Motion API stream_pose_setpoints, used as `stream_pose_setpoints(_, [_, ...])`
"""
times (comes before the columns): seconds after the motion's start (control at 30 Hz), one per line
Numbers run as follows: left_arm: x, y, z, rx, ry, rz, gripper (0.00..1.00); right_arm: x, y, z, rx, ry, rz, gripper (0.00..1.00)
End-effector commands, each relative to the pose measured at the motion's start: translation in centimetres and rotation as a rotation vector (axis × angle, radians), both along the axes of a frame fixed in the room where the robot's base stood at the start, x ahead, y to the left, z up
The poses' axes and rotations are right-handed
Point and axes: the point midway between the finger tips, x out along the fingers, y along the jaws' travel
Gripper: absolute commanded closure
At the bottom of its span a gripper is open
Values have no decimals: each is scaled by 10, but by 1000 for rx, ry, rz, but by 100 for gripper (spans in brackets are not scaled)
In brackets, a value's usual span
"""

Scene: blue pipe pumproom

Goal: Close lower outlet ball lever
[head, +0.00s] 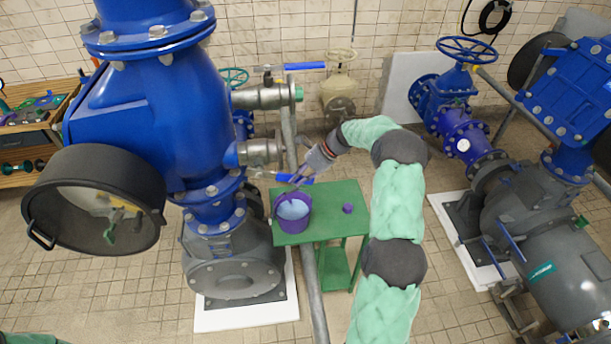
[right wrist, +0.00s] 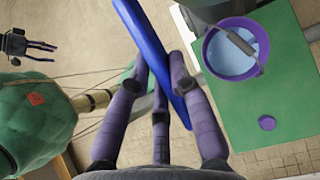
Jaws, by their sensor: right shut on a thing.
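The lower outlet ball valve (head: 258,152) is a steel body on the big blue pump's right side. Its blue lever (head: 281,178) lies just below it and runs roughly left to right; in the right wrist view the lever (right wrist: 143,30) crosses between my fingers. My right gripper (head: 306,172) is shut on this lever, with fingers (right wrist: 161,88) on both sides of it. They hide part of the lever in the head view. My left gripper (right wrist: 40,50) shows small and dark at the right wrist view's upper left, its fingers apart and empty.
An upper ball valve (head: 262,97) with its own blue lever (head: 305,66) sits above. A green table (head: 325,222) below holds a purple bucket (head: 292,213) of water and a small purple block (head: 347,208). A grey vertical pipe (head: 310,275) stands close by.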

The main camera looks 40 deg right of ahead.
Motion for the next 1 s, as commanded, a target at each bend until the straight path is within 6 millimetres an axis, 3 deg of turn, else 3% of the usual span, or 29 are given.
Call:
stream_pose_setpoints(0.03, [0, 0, -15, 0, 0, 1, 49, 0, -2, -14, 34, -23, -9, 100])
stream_pose_setpoints(0.5, [0, 0, -85, 0, -1, 1, 49, 14, 24, -65, 426, -237, -8, 100])
stream_pose_setpoints(1.0, [0, 0, -154, 0, -1, 1, 49, 38, 69, -99, 833, -459, -7, 100])
